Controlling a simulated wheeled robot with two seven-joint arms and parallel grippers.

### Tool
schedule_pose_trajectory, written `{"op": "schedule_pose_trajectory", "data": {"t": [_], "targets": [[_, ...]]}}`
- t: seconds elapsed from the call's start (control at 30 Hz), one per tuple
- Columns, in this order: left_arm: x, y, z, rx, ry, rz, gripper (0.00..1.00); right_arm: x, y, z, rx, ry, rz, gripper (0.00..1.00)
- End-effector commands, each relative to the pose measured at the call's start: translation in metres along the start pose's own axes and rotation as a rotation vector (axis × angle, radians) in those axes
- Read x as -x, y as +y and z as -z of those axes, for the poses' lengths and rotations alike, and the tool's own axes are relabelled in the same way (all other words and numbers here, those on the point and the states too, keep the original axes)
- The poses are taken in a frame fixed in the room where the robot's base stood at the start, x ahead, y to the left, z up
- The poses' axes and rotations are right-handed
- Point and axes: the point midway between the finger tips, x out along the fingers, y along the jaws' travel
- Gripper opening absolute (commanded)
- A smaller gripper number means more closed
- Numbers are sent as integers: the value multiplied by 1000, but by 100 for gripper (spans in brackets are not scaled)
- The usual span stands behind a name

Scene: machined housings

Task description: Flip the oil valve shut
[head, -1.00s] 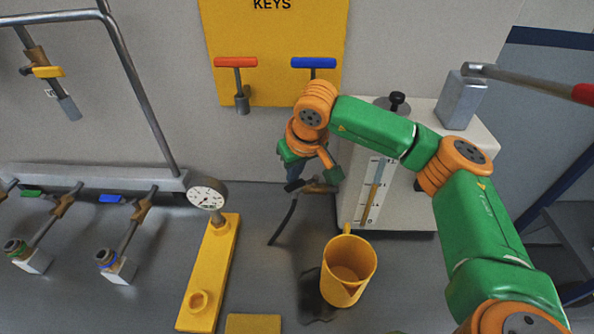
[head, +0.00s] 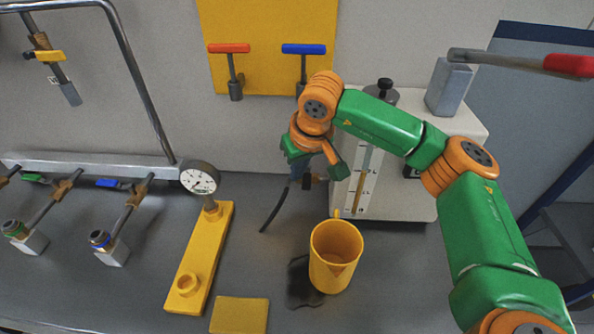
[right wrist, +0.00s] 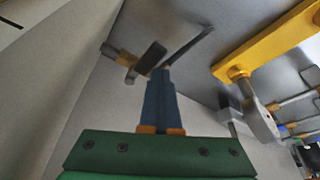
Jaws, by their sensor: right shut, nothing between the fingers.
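The oil valve (head: 319,183) is a small brass-coloured body low on the left side of the white oil tank (head: 392,196). In the right wrist view the valve (right wrist: 120,57) lies beyond my fingertips, with a dark lever (right wrist: 148,62) beside it. A dark spout or hose (head: 274,209) runs down and left from there. My right gripper (head: 296,182) is beside the valve and partly hidden by my own wrist. In the right wrist view its blue fingers (right wrist: 160,72) are together and empty, close to the lever; contact is unclear. My left gripper is out of view.
A yellow jug (head: 334,270) stands on the bench below the valve, next to a dark stain (head: 302,282). A yellow gauge stand (head: 200,255) is to the left. A long red-ended lever (head: 520,62) reaches in above my right arm.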

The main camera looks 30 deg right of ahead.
Motion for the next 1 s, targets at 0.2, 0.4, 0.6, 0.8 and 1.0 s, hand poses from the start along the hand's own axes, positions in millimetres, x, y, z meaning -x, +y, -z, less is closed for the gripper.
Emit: {"op": "schedule_pose_trajectory", "data": {"t": [0.2, 0.4, 0.6, 0.8, 1.0], "targets": [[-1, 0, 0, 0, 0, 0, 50, 0, 1, 0, -1, -3, -1, 0], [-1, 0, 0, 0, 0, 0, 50, 0, 1, -1, -1, -4, -2, 0], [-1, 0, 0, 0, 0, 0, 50, -1, 1, -1, -1, -5, -3, 0], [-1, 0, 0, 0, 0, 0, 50, 0, 1, -1, -1, -5, -3, 0], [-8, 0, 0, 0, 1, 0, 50, 24, 0, 1, 0, 0, -3, 0]]}}
